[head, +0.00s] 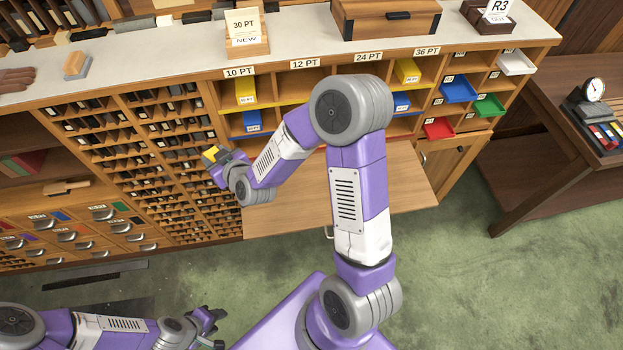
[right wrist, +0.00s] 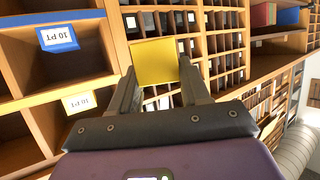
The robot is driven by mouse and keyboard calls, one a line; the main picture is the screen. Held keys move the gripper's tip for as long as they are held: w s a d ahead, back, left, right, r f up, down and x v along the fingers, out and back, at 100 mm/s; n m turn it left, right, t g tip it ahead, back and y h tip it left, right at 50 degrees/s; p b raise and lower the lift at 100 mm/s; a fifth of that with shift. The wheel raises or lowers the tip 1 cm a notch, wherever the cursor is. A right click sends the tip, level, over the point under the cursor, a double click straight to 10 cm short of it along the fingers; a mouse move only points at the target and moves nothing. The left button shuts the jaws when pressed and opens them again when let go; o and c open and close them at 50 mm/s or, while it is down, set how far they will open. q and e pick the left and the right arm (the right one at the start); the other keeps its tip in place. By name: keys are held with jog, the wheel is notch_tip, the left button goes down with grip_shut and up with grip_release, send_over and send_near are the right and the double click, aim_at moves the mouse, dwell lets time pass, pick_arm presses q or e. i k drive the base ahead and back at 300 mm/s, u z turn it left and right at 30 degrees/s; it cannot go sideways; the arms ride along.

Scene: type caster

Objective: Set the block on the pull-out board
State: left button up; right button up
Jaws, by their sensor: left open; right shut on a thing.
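The yellow block (head: 210,153) is held by my right gripper (head: 213,161) in front of the small-compartment rack, left of the pull-out board. In the right wrist view the yellow block (right wrist: 156,62) sits between the two fingers of my right gripper (right wrist: 158,85). The pull-out board (head: 290,205) is a flat wooden leaf extending from the cabinet below the bins. Its visible surface is bare, and my right arm hides part of it. My left gripper (head: 214,325) is open and empty, low over the floor.
A brown side table (head: 570,130) stands at right. Green floor lies in front.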

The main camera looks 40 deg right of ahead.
aim_at(314, 195)
jog(key=u, duration=1.75)
jog(key=k, duration=1.7)
jog(key=z, duration=1.1)
